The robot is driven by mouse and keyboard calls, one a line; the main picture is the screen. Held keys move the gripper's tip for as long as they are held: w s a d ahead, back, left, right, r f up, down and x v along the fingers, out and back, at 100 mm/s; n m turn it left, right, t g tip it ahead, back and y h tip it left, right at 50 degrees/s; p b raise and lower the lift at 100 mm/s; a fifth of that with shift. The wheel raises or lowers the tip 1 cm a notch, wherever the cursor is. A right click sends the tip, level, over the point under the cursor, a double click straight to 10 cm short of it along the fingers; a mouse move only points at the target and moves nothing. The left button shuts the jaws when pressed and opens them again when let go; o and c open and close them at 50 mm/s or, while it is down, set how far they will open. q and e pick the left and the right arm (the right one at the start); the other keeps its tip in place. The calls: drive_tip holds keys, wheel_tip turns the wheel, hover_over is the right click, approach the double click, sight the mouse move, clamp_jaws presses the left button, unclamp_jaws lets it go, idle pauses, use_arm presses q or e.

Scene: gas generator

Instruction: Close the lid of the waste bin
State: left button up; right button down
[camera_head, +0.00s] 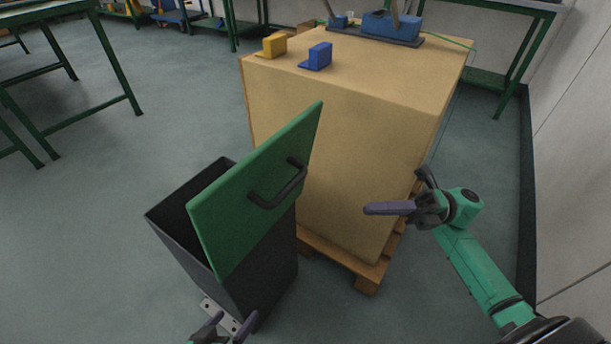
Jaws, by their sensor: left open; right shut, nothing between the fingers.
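The waste bin (255,285) is a dark, tall box standing on the floor left of centre, with its opening partly visible. Its green lid (240,205) stands raised and tilted along the bin's right side, with a dark handle (279,187) on the face toward me. My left gripper (234,323) is at the bottom edge, low in front of the bin. Only its tips show, open and apart; I cannot tell if they touch the bin. My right gripper (376,208) is shut and empty, right of the lid and handle, pointing left and clear of them.
A large tan box (355,120) on a wooden pallet (345,262) stands just behind and right of the bin. Yellow (274,45) and blue (320,55) parts sit on top. Green-framed tables stand at the back.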

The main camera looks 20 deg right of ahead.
approach(277, 204)
drive_tip(key=s, duration=0.1)
drive_tip(key=w+a, duration=0.1)
drive_tip(key=a, duration=0.1)
drive_tip(key=w+a+r, duration=0.1)
drive_tip(key=shift+w+a, duration=0.35)
drive_tip(key=shift+w, duration=0.05)
drive_tip(key=shift+r, duration=0.1)
